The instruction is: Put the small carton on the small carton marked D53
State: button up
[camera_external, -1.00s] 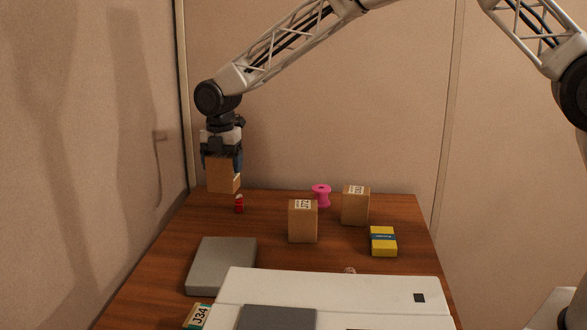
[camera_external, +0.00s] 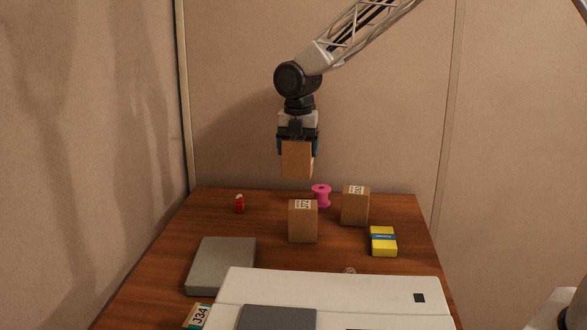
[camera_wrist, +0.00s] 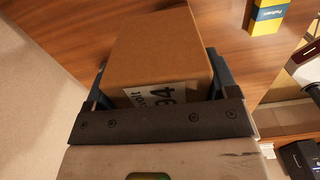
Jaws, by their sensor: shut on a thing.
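My gripper (camera_external: 298,146) is shut on a brown small carton (camera_external: 297,162) and holds it upright in the air, high above the back part of the table. In the wrist view the held carton (camera_wrist: 160,48) sits between the fingers, with a white label partly hidden by the gripper. Two similar brown cartons stand on the table below: a nearer one (camera_external: 303,226) almost straight below in the picture, and one farther back and right (camera_external: 355,208). Both have white labels on top, too small to read surely, so I cannot tell which is D53.
A pink spool (camera_external: 321,195) stands behind the two cartons. A yellow box (camera_external: 383,242) lies right. A red small item (camera_external: 239,204) stands back left. A grey flat box (camera_external: 222,264) and a white case (camera_external: 330,288) fill the front. The table (camera_external: 205,222) is clear at middle left.

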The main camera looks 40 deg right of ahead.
jog(key=s+d, duration=0.8)
jog(key=s, duration=0.4)
jog(key=s+d, duration=0.8)
jog(key=s, duration=0.4)
jog(key=shift+d+f+n, duration=0.25)
jog(key=shift+d+n, duration=0.1)
jog(key=shift+n, duration=0.05)
jog(key=shift+w, duration=0.1)
send_over(356, 190)
jog(key=shift+f, duration=0.75)
jog(key=shift+f, duration=1.75)
jog(key=shift+f, duration=0.1)
